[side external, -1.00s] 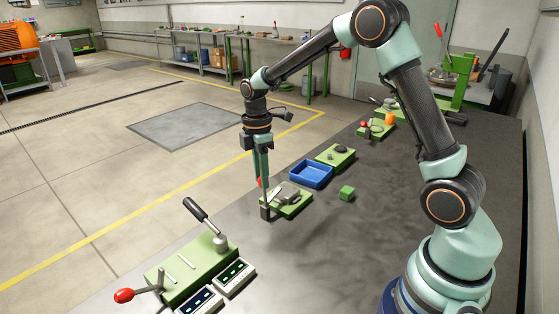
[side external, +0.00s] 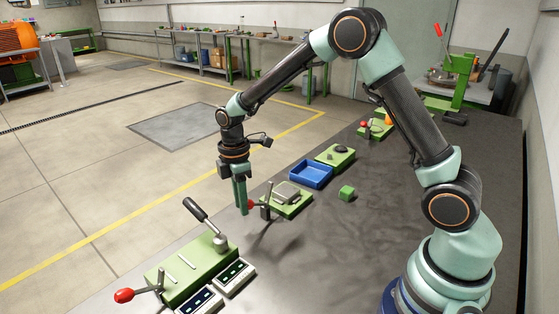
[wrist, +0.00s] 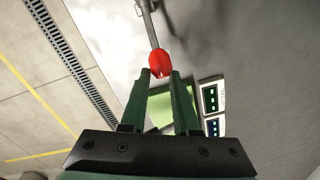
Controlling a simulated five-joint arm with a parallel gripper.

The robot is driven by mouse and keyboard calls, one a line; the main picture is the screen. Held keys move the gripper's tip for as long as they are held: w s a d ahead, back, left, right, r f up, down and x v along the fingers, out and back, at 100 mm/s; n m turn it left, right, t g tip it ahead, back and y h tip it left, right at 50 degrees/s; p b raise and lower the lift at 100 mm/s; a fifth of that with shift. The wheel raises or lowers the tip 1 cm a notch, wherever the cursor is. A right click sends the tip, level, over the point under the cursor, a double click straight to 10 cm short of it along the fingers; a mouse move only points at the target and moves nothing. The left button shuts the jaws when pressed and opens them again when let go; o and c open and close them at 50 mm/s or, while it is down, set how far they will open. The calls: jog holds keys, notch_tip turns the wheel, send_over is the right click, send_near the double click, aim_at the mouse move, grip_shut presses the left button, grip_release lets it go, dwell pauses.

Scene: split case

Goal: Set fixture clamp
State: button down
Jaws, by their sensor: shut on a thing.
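The fixture clamp is a green block (side external: 297,209) with a grey part on top, in the middle of the side view. A grey post stands at its left end, and a lever with a red knob (side external: 251,204) reaches out to the left from it. My gripper (side external: 244,208) points down left of the block, at the red knob. In the wrist view the red knob (wrist: 161,62) sits between the fingertips of my gripper (wrist: 161,74), with the grey lever rod (wrist: 149,23) running up from it. The gripper is shut on the knob.
A larger green fixture (side external: 200,262) with a black-handled lever, another red knob and two display units (side external: 235,277) stands at the front left. The dark table is clear at centre front.

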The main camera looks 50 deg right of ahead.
jog(key=shift+s+a+f, duration=0.15)
jog(key=shift+s+f, duration=0.35)
jog(key=shift+f, duration=0.2)
jog(key=c, duration=0.6)
grip_release()
jog(key=shift+c, duration=0.2)
jog(key=shift+w+r, duration=0.1)
jog(key=shift+w, duration=0.05)
jog(key=shift+r, duration=0.1)
notch_tip(320, 180, up, 12)
jog(key=shift+w, duration=0.4)
